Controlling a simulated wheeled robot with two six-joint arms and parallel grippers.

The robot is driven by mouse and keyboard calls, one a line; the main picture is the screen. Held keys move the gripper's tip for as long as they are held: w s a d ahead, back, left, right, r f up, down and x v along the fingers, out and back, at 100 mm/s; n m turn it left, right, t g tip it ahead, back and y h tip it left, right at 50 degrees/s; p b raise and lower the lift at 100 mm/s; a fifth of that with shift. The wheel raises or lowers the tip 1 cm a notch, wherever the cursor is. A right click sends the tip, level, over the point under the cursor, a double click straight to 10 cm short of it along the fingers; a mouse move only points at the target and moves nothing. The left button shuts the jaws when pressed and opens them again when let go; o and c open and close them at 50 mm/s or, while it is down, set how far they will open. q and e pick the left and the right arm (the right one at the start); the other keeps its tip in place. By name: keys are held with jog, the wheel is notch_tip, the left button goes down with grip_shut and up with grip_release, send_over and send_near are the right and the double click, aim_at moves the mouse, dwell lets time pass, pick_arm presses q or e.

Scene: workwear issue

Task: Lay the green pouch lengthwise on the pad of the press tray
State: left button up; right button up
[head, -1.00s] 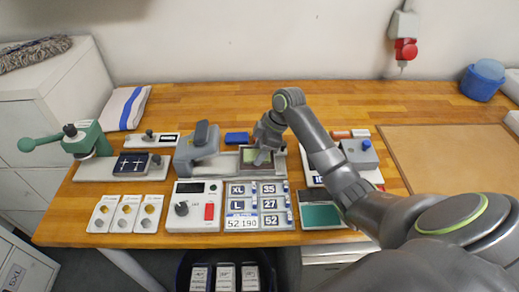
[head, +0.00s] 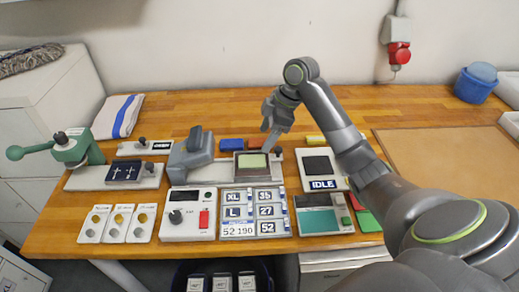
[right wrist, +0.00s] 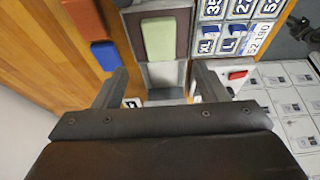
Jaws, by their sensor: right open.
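The pale green pouch (head: 251,160) lies flat on the dark pad of the press tray (head: 238,173), beside the grey press (head: 190,155). In the right wrist view the pouch (right wrist: 158,38) lies on the dark pad (right wrist: 183,38), its long side along the tray's length, with pad showing on both sides. My right gripper (head: 270,143) is above the tray's right end, apart from the pouch. In the right wrist view its fingers (right wrist: 160,85) are wide apart with nothing between them. My left gripper is not in view.
A size panel (head: 253,212) and a grey control box (head: 188,213) stand in front of the tray. Blue (head: 232,144) and red (head: 256,142) blocks lie behind it. An IDLE device (head: 322,184) stands to the right. The table's back strip is mostly clear.

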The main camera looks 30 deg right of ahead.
jog(key=v, duration=0.3)
dwell(0.5)
